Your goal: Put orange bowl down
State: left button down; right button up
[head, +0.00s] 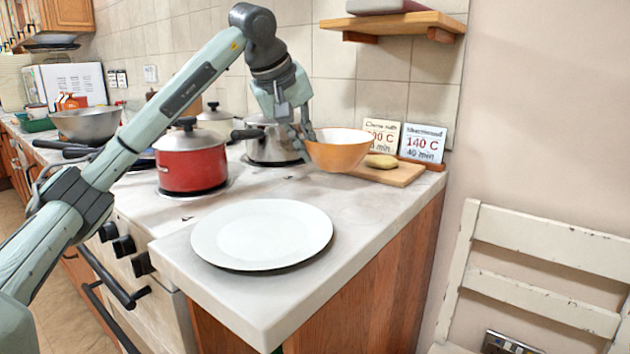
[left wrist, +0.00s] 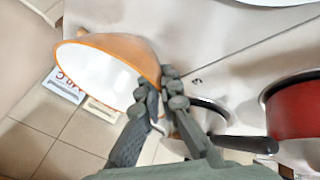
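The orange bowl (head: 338,151) is at the back right of the counter, in front of two small signs; its inside is white in the left wrist view (left wrist: 100,72). My left gripper (head: 302,138) comes down at the bowl's left side. In the left wrist view its fingers (left wrist: 163,84) are closed on the bowl's rim, one on each side of the wall. The bowl looks roughly level in the head view. I cannot tell whether its base touches the counter or hangs just above it. My right gripper is in neither view.
A white plate (head: 262,234) lies on the front counter (head: 365,215); bare counter lies between it and the bowl. A wooden board (head: 398,174) with a yellowish potato-like item (head: 381,161) is beside the bowl. A red pot (head: 191,160) and a steel pan (head: 272,143) stand left.

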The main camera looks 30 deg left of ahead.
pick_arm(q)
jog(key=shift+s+d+f, duration=0.2)
jog(key=shift+d+f, duration=0.05)
jog(key=shift+d, duration=0.2)
jog(key=shift+s+d+f, duration=0.2)
jog(key=shift+d+f, duration=0.05)
jog(key=shift+d, duration=0.15)
jog(key=shift+d+f, duration=0.1)
jog(key=shift+f, duration=0.25)
notch_tip(320, 180, down, 3)
jog(key=shift+f, duration=0.15)
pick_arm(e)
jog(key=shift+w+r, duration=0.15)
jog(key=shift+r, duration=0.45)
pick_arm(q)
jog(key=shift+f, duration=0.1)
jog(key=c, duration=1.7)
grip_release()
